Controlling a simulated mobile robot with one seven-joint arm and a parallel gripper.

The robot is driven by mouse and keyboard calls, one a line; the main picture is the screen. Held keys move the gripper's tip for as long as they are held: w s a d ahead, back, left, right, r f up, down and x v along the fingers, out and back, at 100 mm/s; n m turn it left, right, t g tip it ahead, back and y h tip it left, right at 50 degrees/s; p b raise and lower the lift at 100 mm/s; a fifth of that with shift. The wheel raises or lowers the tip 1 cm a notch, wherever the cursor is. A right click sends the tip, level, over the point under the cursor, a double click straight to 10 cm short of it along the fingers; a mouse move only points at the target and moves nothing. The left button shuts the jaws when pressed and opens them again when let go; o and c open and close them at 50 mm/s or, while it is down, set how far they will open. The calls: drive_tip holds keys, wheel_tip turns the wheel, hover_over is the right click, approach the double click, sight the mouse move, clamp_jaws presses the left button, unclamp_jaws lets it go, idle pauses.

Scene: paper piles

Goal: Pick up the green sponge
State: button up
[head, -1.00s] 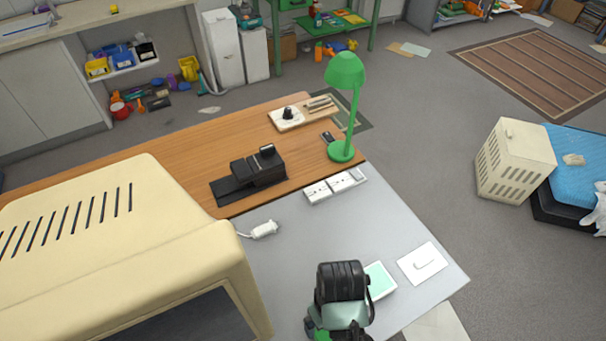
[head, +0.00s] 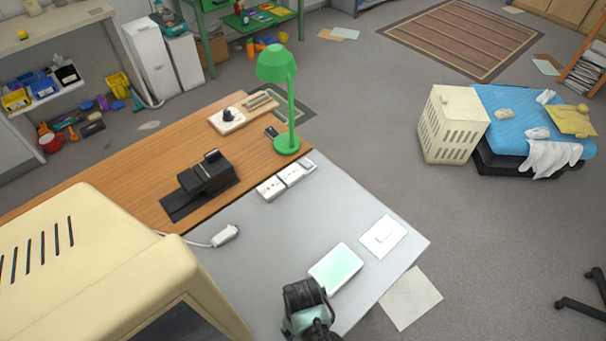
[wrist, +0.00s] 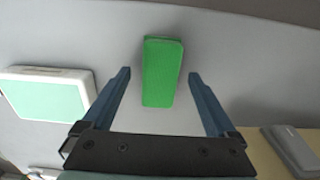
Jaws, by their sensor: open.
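The green sponge (wrist: 162,72) is a long green block lying on the grey tabletop in the wrist view. My gripper (wrist: 159,75) is open, and its two blue fingers show to the left and right of the sponge's lower part in that view. There is a gap between the sponge and each finger. I cannot tell how high the fingers are above the table. In the head view my arm's dark end is at the bottom edge, and the sponge and fingertips are hidden.
A white device with a mint-green face (head: 336,268) lies close by on the table (head: 260,225). A large cream casing (head: 110,265) stands at left.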

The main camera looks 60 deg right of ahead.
drive_tip(key=shift+f, duration=0.5)
clamp_jaws()
wheel_tip(320, 180, up, 10)
drive_tip(key=shift+p, duration=0.3)
idle(0.5)
